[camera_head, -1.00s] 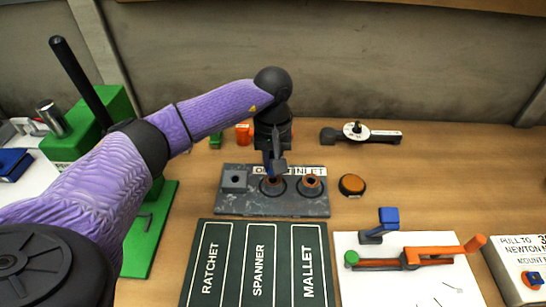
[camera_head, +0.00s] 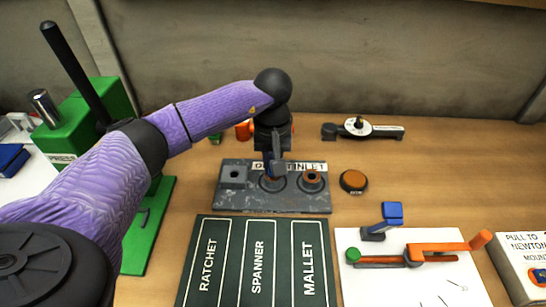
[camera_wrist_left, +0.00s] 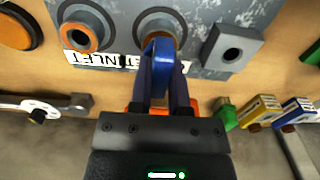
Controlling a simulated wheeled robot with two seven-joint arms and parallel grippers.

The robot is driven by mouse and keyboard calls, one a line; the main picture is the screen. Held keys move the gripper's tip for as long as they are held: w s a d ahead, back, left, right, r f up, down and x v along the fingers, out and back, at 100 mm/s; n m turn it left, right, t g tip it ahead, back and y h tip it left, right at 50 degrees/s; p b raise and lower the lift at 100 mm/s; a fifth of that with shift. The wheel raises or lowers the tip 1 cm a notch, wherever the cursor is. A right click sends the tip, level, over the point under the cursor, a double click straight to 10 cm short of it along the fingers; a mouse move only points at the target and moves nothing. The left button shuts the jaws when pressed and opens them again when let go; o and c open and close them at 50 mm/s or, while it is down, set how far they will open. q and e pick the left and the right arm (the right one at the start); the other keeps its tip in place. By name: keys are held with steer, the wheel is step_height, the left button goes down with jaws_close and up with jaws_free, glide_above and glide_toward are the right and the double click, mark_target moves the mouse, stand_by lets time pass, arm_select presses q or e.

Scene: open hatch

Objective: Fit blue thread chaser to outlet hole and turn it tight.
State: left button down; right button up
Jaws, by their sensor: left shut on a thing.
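My left gripper (camera_head: 274,170) is shut on the blue thread chaser (camera_wrist_left: 160,55) and points down at the grey plate (camera_head: 240,202). The chaser's blue top shows between the fingers in the left wrist view; its lower end is hidden. It stands over the outlet hole (camera_wrist_left: 178,28), the middle ring of the plate, with the INLET hole (camera_head: 312,178) beside it. I cannot tell how deep the chaser sits in the hole. The fingers partly cover the OUTLET label. My right gripper is not in view.
A round orange-topped puck (camera_head: 353,181) lies right of the plate. A dark ratchet-like tool (camera_head: 362,130) lies behind. A green tool mat (camera_head: 255,262) lies in front, a white board with levers (camera_head: 415,285) front right, and a green press (camera_head: 75,135) at left.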

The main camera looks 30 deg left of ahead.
arm_select(q)
steer(key=shift+f+b, duration=0.5)
steer(key=shift+f, duration=0.15)
steer(key=c, duration=0.5)
jaws_free()
step_height(320, 180, up, 10)
steer(key=shift+r+p, duration=0.1)
steer(key=shift+p, duration=0.9)
